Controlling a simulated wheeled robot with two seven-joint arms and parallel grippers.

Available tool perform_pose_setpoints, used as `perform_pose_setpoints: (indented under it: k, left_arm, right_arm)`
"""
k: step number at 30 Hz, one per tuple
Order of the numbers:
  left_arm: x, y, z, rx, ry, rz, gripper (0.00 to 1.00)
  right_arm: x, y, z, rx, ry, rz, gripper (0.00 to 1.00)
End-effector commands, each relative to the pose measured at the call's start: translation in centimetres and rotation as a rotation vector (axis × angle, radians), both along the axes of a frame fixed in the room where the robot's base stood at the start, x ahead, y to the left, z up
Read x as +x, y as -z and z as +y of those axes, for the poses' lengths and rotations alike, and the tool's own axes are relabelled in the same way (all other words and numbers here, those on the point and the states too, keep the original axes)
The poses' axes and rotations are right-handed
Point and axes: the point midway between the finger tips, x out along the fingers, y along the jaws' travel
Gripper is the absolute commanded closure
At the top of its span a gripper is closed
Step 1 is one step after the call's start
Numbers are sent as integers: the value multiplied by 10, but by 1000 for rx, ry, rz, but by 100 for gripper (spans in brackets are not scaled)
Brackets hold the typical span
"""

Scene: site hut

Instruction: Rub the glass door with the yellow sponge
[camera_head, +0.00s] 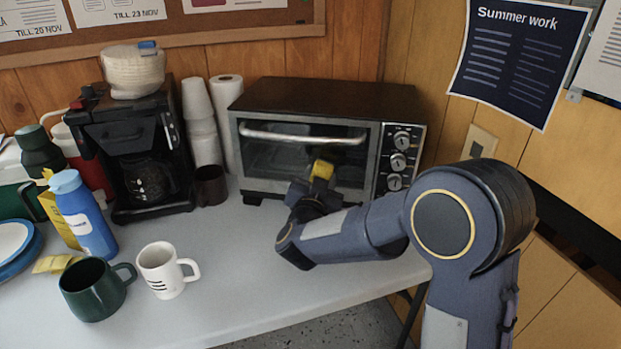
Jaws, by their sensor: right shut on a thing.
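A black toaster oven (320,98) stands at the back of the table. Its glass door (280,157) is closed, with a metal handle across the top. My right gripper (319,182) is in front of the door's right half, shut on the yellow sponge (321,169). The sponge is at the door or very close to it; I cannot tell whether it touches the glass. My gripper and forearm hide the lower right part of the door. My left gripper is not in view.
A coffee maker (133,140), stacked cups (199,125) and a dark mug (211,186) stand left of the oven. A white mug (161,270), green mug (92,290) and blue bottle (83,215) are nearer. The table (235,275) is clear in front of the oven.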

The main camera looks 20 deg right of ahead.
Motion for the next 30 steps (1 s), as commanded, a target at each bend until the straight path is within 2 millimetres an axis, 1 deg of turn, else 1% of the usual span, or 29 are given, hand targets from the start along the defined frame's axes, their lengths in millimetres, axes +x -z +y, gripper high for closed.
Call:
perform_pose_setpoints:
  k: [3,10,22,27,30]
  left_arm:
    - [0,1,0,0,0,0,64]
    - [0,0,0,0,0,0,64]
    - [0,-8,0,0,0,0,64]
    - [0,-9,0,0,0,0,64]
    - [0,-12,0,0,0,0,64]
  right_arm:
    - [-4,1,-6,1,1,1,85]
    - [-1,0,-8,-1,1,1,85]
    - [17,-2,21,-2,-1,-2,85]
    - [21,-1,27,-1,-1,-2,85]
    - [21,-5,27,0,-1,-3,85]
